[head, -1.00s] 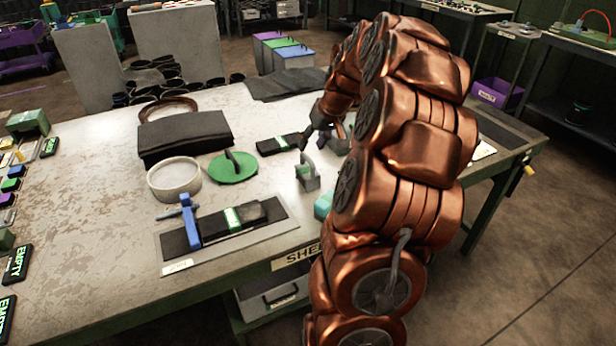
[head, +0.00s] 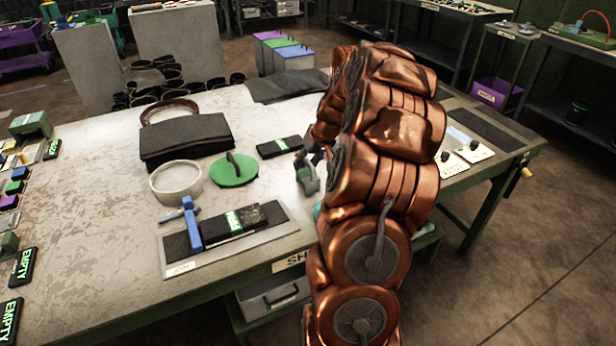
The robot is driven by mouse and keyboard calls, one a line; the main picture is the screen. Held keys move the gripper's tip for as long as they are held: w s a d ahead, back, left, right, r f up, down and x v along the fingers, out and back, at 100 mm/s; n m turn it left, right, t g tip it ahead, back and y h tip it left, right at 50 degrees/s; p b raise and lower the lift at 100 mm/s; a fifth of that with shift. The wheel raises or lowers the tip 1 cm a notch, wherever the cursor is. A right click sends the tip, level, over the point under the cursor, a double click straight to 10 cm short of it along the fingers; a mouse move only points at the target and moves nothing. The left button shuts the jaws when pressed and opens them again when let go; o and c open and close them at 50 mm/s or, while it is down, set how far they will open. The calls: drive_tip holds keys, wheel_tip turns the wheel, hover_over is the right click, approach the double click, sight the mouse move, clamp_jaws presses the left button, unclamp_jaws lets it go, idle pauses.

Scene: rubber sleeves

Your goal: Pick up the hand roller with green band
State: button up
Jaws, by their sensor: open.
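The hand roller with green band (head: 304,175) stands on the worktable, right of the green disc. It is a small grey piece with a green patch, and its right side is partly hidden. My gripper (head: 314,160) is at the roller's upper right, mostly hidden behind my copper arm. Its dark fingers are open and overlap the roller in the picture. I cannot tell whether they touch it or are around it.
A green disc with a handle (head: 234,171), a white ring (head: 162,188) and a black green-labelled block (head: 280,147) are nearby. A blue clamp (head: 192,222) stands on a grey plate (head: 270,235) in front. Bare tabletop is at left.

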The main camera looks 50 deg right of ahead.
drive_tip(key=shift+c, duration=0.4)
clamp_jaws()
idle(0.4)
